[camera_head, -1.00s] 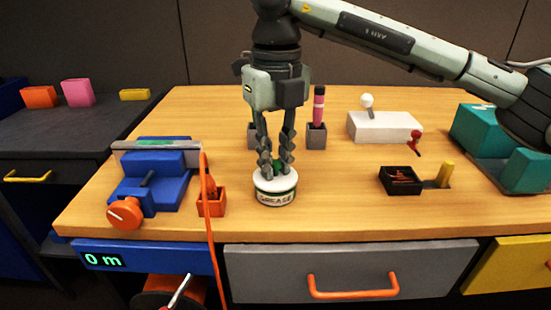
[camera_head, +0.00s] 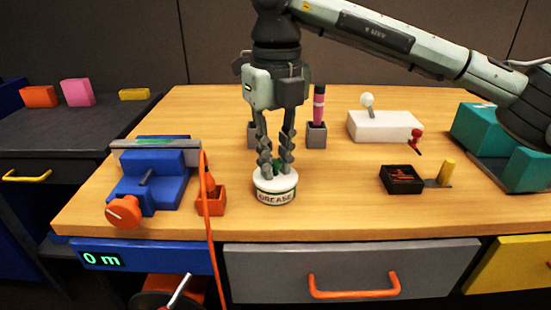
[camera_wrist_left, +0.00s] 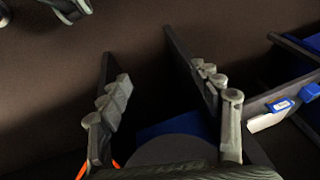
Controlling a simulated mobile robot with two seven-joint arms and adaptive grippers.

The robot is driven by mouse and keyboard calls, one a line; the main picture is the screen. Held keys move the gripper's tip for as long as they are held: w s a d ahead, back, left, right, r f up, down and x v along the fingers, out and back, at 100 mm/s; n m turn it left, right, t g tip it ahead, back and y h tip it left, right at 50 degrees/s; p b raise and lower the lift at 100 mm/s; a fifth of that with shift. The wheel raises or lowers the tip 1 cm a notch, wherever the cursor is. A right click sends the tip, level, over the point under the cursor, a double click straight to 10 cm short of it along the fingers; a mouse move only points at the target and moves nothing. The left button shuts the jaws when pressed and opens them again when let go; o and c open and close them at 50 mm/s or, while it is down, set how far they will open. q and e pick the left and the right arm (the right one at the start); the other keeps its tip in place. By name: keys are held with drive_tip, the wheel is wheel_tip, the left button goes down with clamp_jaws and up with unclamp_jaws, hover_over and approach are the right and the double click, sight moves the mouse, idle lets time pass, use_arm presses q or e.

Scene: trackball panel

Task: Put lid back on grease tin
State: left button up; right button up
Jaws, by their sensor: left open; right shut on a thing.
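The grease tin (camera_head: 275,196) is a short white round tin with a dark "GREASE" label, standing upright near the front middle of the wooden table in the head view. A white lid (camera_head: 288,180) with a green knob sits at its top; I cannot tell whether it is fully seated. My right gripper (camera_head: 275,168) points straight down over the tin, its fingers shut on the lid's green knob. My left gripper (camera_wrist_left: 165,120) shows only in the left wrist view, open and empty, away from the tin.
A blue vise (camera_head: 152,180) with an orange knob and an orange holder (camera_head: 211,200) stand left of the tin. A black tray (camera_head: 401,180), a white block with a ball-topped stick (camera_head: 384,127) and teal blocks (camera_head: 485,130) stand to the right.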

drive_tip(key=o, duration=1.4)
drive_tip(key=shift+r, duration=0.1)
drive_tip(key=shift+r+p, duration=2)
drive_tip(key=shift+r, duration=1.4)
clamp_jaws()
